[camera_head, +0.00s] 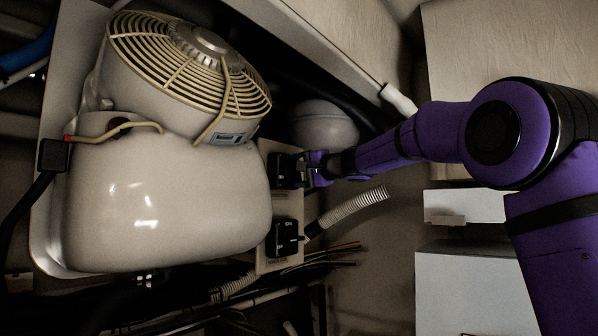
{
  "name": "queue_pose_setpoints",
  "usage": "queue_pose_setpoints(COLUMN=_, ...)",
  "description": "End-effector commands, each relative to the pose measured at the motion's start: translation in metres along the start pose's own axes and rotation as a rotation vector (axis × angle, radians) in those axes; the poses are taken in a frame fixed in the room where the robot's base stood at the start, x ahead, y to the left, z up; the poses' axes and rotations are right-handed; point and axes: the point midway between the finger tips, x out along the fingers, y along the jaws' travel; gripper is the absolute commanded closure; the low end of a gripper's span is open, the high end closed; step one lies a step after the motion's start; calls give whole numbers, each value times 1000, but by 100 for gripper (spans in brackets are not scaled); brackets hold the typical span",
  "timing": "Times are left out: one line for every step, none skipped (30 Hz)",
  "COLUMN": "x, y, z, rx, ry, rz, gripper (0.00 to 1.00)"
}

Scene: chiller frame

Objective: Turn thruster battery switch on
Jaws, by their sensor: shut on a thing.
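Two black battery switches sit one above the other on a pale panel (265,255) to the right of the white chiller unit. The lower switch (283,239) is fully in view and apart from my gripper. The upper switch (283,170) is partly covered by my gripper (304,169), which reaches it from the right. My gripper is shut on the upper switch's knob, though the fingertips are small and dark here. The panel labels are too small to read, so I cannot tell which switch is the thruster's.
The chiller unit (170,205) with its caged fan (190,60) fills the left. A ribbed hose (350,208) and loose cables (320,256) lie below my gripper. A rounded pale object (323,124) sits just above it. White boxes (465,290) stand at lower right.

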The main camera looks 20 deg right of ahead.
Motion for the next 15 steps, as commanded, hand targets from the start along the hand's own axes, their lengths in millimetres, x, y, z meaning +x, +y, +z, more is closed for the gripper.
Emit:
queue_pose_setpoints(x=0, y=1, z=0, rx=35, ry=1, rz=1, gripper=51)
queue_pose_setpoints(x=0, y=1, z=0, rx=56, ry=1, rz=1, gripper=51)
queue_pose_setpoints(x=0, y=1, z=-1, rx=84, ry=0, rz=1, gripper=51)
queue_pose_setpoints(x=0, y=1, z=-1, rx=104, ry=1, rz=1, gripper=51)
queue_pose_setpoints(x=0, y=1, z=-1, rx=122, ry=1, rz=1, gripper=51)
queue_pose_setpoints(x=0, y=1, z=-1, rx=145, ry=1, rz=1, gripper=51)
queue_pose_setpoints(x=0, y=1, z=-1, rx=161, ry=1, rz=1, gripper=51)
queue_pose_setpoints(x=0, y=1, z=-1, rx=175, ry=1, rz=1, gripper=51)
queue_pose_setpoints(x=0, y=2, z=-1, rx=193, ry=1, rz=1, gripper=51)
queue_pose_setpoints(x=0, y=2, z=-1, rx=206, ry=1, rz=1, gripper=51)
queue_pose_setpoints(x=0, y=2, z=-1, rx=216, ry=1, rz=1, gripper=51)
queue_pose_setpoints(x=0, y=2, z=-1, rx=230, ry=1, rz=1, gripper=51)
queue_pose_setpoints(x=0, y=2, z=-1, rx=238, ry=1, rz=1, gripper=51)
queue_pose_setpoints(x=0, y=2, z=-1, rx=245, ry=1, rz=2, gripper=51)
queue_pose_setpoints(x=0, y=2, z=-1, rx=255, ry=1, rz=2, gripper=51)
